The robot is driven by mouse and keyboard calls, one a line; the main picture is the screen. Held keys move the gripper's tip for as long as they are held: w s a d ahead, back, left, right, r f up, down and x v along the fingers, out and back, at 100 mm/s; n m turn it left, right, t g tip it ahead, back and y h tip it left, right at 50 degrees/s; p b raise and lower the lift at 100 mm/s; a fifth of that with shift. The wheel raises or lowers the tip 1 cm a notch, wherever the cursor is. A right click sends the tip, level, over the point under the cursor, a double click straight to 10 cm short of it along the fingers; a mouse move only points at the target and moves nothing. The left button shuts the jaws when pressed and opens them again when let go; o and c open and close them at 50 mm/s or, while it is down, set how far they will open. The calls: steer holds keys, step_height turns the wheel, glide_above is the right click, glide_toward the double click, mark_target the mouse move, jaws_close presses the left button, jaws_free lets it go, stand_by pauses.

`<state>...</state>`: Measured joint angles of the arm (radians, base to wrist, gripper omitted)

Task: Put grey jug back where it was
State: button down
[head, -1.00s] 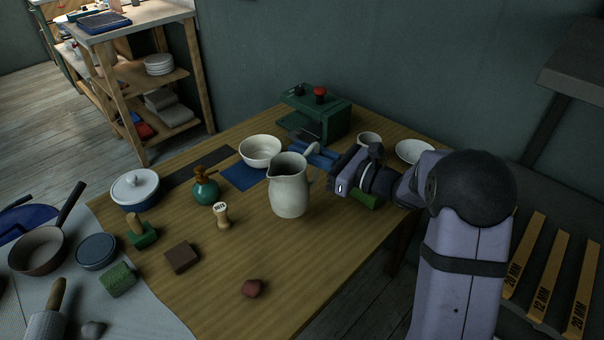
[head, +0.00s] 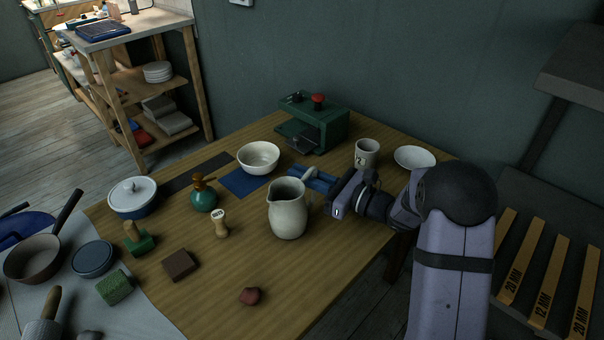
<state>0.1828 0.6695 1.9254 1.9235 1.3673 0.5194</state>
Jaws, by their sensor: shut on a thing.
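The grey jug (head: 288,210), pale grey with a spout on its left, is upright over the middle of the wooden table (head: 330,270). My gripper (head: 313,183) comes from the right and is shut on the jug at its handle side, near the upper part. The fingers partly hide the handle. I cannot tell for sure whether the jug's base touches the table.
Behind are a white bowl (head: 258,156), a green machine (head: 325,128), a mug (head: 367,153) and a shallow bowl (head: 414,157). The table front is mostly clear, with a red lump (head: 249,296).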

steer(key=c, duration=2.3)
jaws_free()
steer(key=shift+f, duration=0.15)
steer(key=o, duration=0.5)
steer(key=shift+c, duration=0.2)
steer(key=shift+r, duration=0.2)
steer(key=v, duration=1.2)
